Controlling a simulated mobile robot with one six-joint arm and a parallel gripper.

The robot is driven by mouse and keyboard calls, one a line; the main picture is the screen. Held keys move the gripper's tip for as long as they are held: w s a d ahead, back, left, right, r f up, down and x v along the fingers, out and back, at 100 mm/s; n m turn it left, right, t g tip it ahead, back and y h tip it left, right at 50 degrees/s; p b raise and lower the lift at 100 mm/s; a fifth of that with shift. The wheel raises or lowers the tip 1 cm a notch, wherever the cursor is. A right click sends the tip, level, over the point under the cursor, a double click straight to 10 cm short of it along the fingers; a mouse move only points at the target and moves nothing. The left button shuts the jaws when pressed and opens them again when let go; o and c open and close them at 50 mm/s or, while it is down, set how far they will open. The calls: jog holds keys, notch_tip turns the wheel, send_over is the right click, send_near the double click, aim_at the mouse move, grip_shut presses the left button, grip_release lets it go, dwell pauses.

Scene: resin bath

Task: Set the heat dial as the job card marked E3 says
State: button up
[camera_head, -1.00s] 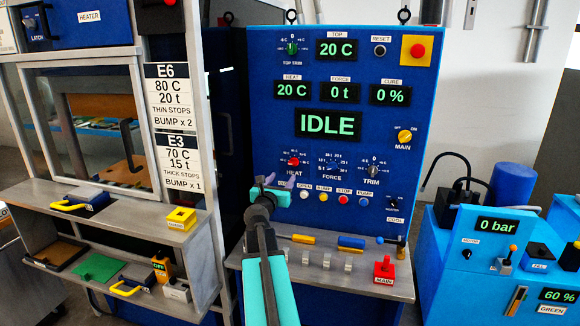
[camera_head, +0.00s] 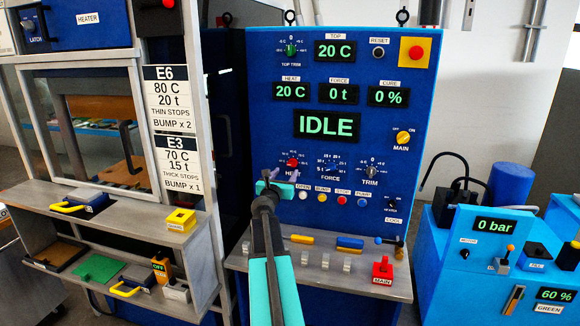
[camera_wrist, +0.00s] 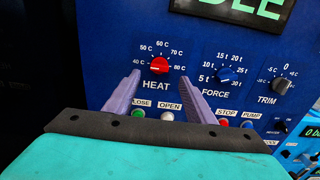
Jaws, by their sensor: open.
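The job card E3 (camera_head: 179,164) hangs on the frame at left and reads 70 C, 15 t, thick stops, bump x 1. The red heat dial (camera_head: 292,162) is on the blue panel; it also shows in the wrist view (camera_wrist: 159,65). Its scale runs from 40 C to 80 C. Its pale mark appears to point left, near 40 C, though it is small. My gripper (camera_wrist: 161,78) is open, its purple fingers on either side of and just below the dial in the wrist view. I see no contact with the dial.
The heat display (camera_head: 292,91) reads 20 C, and the main display (camera_head: 327,124) reads IDLE. The force dial (camera_wrist: 225,75) and trim dial (camera_wrist: 281,85) are to the right. A row of buttons, including a white open button (camera_wrist: 167,116), lies below the heat dial.

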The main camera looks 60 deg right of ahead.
aim_at(291, 164)
jog(key=shift+p+x, duration=0.85)
jog(key=shift+x, duration=3.1)
jog(key=shift+a, duration=0.1)
jog(key=c, duration=1)
